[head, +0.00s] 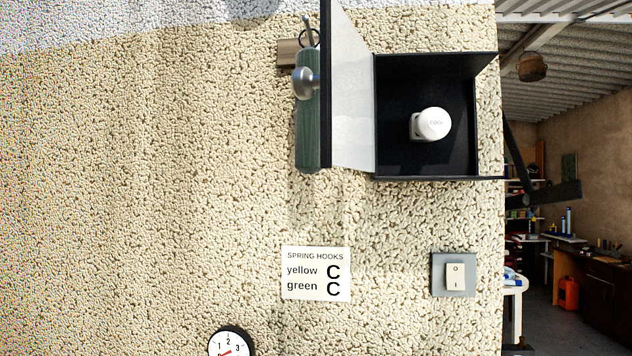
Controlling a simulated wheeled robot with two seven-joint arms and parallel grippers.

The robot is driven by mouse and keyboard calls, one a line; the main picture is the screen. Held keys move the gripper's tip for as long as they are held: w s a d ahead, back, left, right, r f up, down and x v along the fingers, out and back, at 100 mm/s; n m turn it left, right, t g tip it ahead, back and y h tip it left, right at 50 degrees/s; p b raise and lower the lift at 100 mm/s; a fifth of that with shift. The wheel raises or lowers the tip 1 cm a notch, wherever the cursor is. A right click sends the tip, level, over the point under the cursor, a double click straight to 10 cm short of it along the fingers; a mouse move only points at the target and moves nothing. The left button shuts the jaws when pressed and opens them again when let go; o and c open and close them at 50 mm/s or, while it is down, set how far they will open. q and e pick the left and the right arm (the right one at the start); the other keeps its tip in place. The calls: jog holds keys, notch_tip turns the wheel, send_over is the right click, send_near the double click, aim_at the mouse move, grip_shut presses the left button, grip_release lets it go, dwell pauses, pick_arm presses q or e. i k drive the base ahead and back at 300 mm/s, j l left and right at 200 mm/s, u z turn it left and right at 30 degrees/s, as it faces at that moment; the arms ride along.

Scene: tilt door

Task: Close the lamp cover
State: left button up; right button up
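The lamp cover (352,95) is a pale translucent panel in a black frame. It stands open, swung out from the left side of a black box (425,165) on the wall. A silver round knob (305,83) sits at the cover's outer left face. Inside the box is a white lamp bulb (432,124), fully exposed. Neither of my grippers shows in the head view, so their state cannot be seen.
A dark green item (308,140) with a ring hangs by a wooden block (288,53), close behind the knob. Below are a spring-hooks sign (316,274), a switch (454,275) and a dial gauge (230,344). The wall to the left is bare. A workshop opens at right.

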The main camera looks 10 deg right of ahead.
aim_at(346, 80)
jog(key=i+j, duration=0.15)
jog(key=j, duration=0.15)
jog(key=i+j, duration=0.1)
jog(key=j, duration=0.25)
jog(key=i+j+z, duration=0.1)
jog(key=j, duration=0.2)
jog(key=i+j, duration=0.15)
jog(key=j, duration=0.2)
jog(key=z, duration=1.45)
jog(key=l+z, duration=0.1)
jog(key=l, duration=1.05)
